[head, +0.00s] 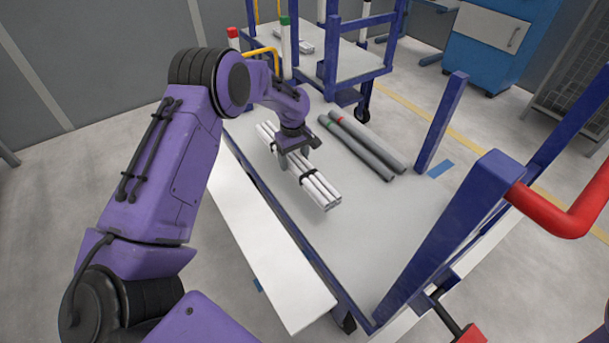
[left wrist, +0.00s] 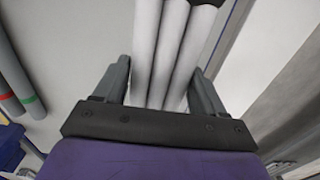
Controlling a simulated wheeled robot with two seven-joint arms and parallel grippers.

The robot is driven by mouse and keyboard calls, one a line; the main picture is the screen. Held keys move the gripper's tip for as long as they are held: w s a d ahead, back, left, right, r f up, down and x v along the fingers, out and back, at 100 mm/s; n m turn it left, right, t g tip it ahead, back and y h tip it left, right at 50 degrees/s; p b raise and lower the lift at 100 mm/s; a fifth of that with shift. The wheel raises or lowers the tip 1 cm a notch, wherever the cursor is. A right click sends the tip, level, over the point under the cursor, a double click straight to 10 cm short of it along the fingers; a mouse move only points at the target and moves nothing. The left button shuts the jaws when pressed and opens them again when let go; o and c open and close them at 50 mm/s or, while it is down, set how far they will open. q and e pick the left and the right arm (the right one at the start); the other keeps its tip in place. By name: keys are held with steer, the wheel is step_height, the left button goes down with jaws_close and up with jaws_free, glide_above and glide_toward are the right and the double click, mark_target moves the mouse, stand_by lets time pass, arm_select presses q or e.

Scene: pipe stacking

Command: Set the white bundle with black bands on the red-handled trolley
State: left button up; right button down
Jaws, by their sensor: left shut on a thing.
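The white bundle of pipes with black bands (head: 322,190) is at the red-handled trolley's (head: 390,235) grey deck, on its left part. It lies lengthwise beside the deck's left edge. My left gripper (head: 295,160) is over the middle of the bundle and shut on it. In the left wrist view the white pipes (left wrist: 175,50) run between the two fingers (left wrist: 160,90). I cannot tell whether the bundle's underside touches the deck. The trolley's red handle (head: 570,210) is at the right. My right gripper is not in view.
Two grey pipes (head: 362,145), one with a red band and one with a green band, lie on the deck right of the bundle. Blue posts (head: 440,122) rise at the deck's corners. Another trolley (head: 325,58) with a yellow handle stands behind. The near deck is clear.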

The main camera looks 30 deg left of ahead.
mark_target(303, 157)
arm_select(q)
steer(key=shift+w+d+f, duration=0.25)
steer(key=shift+d+f, duration=0.1)
steer(key=shift+f, duration=0.2)
steer(key=shift+w+d+f, duration=0.25)
steer(key=shift+d+f, duration=0.1)
steer(key=shift+f, duration=0.2)
steer(key=f, duration=0.1)
steer(key=d+f+b, duration=0.1)
steer(key=f, duration=0.1)
steer(key=shift+w+f, duration=0.15)
steer(key=shift+f, duration=0.1)
steer(key=shift+a+f, duration=0.1)
steer(key=shift+f, duration=0.2)
steer(key=shift+r, duration=0.1)
steer(key=o, duration=1.3)
step_height(303, 157, up, 12)
steer(key=shift+r+p, duration=0.1)
steer(key=shift+p, duration=1.15)
